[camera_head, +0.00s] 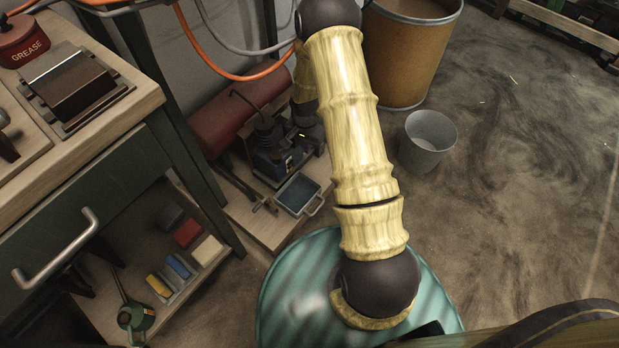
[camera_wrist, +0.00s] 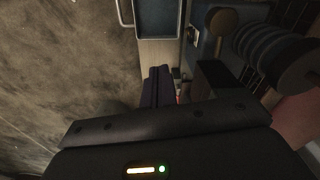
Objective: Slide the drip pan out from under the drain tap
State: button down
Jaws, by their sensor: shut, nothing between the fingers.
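The drip pan (camera_head: 299,194) is a shallow blue-grey tray with a wire handle at its front, lying on a low wooden board in front of a dark machine (camera_head: 272,150). In the wrist view the pan (camera_wrist: 159,18) is at the top, with its handle at the left. A small fitting (camera_wrist: 194,36) beside the pan may be the drain tap; I cannot tell for sure. My gripper (camera_wrist: 157,78) is shut and empty, apart from the pan. In the head view my arm partly hides the gripper and machine.
A grey bucket (camera_head: 428,142) and a large brown drum (camera_head: 409,52) stand right of my arm. A red cylinder (camera_head: 222,118) lies behind the machine. A workbench (camera_head: 105,165) is at the left. The floor (camera_head: 510,190) at the right is mostly clear.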

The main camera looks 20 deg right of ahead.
jog(key=s+a+r+n+t+p, duration=0.1)
jog(key=s+r+n+p, duration=0.15)
jog(key=r, duration=0.75)
jog(key=s+a+r+n+p, duration=0.1)
jog(key=s+a+r+n, duration=0.15)
jog(key=r, duration=0.65)
jog(key=s+a+r+n+t+p, duration=0.1)
jog(key=s+r+n+p, duration=0.2)
jog(key=s+r, duration=1)
jog(key=shift+s+a+r+n, duration=0.2)
jog(key=shift+a+r+n, duration=0.2)
jog(key=shift+n, duration=0.2)
jog(key=shift+d, duration=0.15)
